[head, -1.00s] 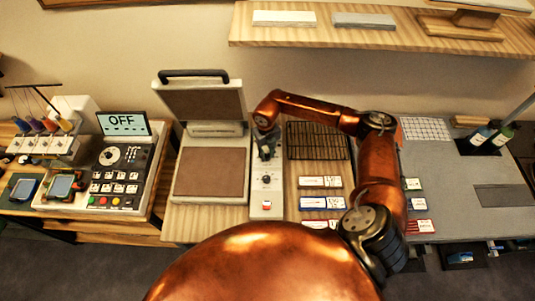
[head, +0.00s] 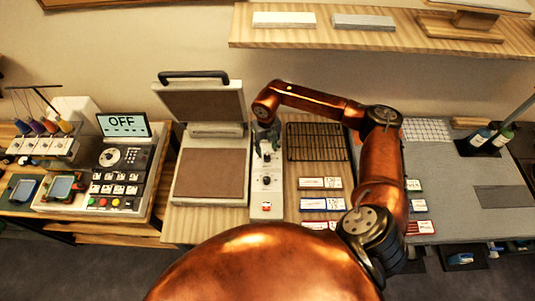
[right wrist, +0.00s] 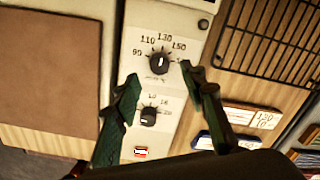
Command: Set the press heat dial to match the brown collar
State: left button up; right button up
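The heat press (head: 212,178) stands with its lid raised, a brown pad on its bed. To its right is a pale control panel (head: 267,205). In the right wrist view, the heat dial (right wrist: 160,62) is a black knob ringed by numbers including 90, 110, 130 and 150. Its white mark points up, about at 130. A second, smaller-numbered dial (right wrist: 148,115) sits below it. My right gripper (head: 267,147) is over the panel; in the right wrist view its green fingers (right wrist: 159,73) are open, apart from the dial. I cannot identify a brown collar. My left gripper is out of view.
A black wire rack (head: 317,141) lies right of the panel, with several label cards (head: 320,183) in front of it. A red-marked switch (right wrist: 141,152) is low on the panel.

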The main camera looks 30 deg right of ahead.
aim_at(267, 157)
notch_tip(267, 157, up, 7)
dwell(0.3)
jog(key=shift+s, duration=0.1)
dwell(0.4)
